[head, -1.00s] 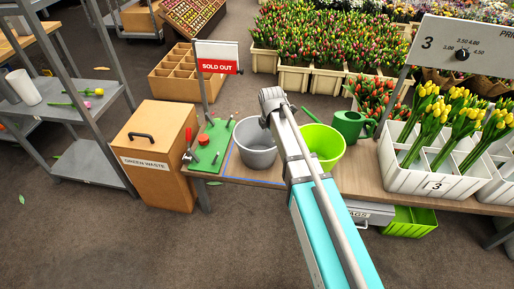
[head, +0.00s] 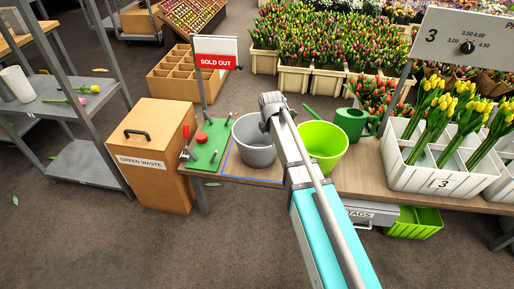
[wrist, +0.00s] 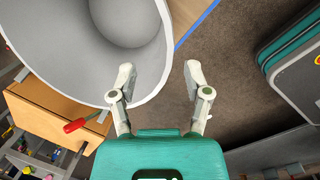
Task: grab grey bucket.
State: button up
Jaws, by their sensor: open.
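The grey bucket (head: 248,150) stands upright on the wooden table, inside a blue outline, left of a lime green bucket (head: 328,144). In the head view, my arm crosses its right side and my gripper's fingers are not clearly visible. In the wrist view, the grey bucket (wrist: 60,55) fills the upper left. My gripper (wrist: 160,75) is open, its fingers on either side of the bucket's rim. The left finger overlaps the bucket's inside and the right finger is over the floor outside it. Contact with the rim cannot be told.
A green board (head: 208,150) with a red knob and pegs lies left of the bucket. A wooden green-waste bin (head: 160,185) stands beside the table. A green watering can (head: 352,122) and a white crate (head: 400,170) of yellow tulips are to the right.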

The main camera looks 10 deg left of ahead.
aim_at(270, 144)
jog(key=shift+w+f+b, duration=0.15)
jog(key=shift+f+b, duration=0.55)
jog(key=shift+f, duration=0.15)
jog(key=shift+w+f+b, duration=0.15)
jog(key=shift+f+b, duration=0.5)
jog(key=shift+f, duration=0.15)
jog(key=shift+w+f+b, duration=0.25)
jog(key=shift+f+b, duration=1.05)
jog(key=shift+w+f+b, duration=0.2)
jog(key=shift+f+b, duration=1.05)
jog(key=shift+d, duration=0.1)
grip_shut()
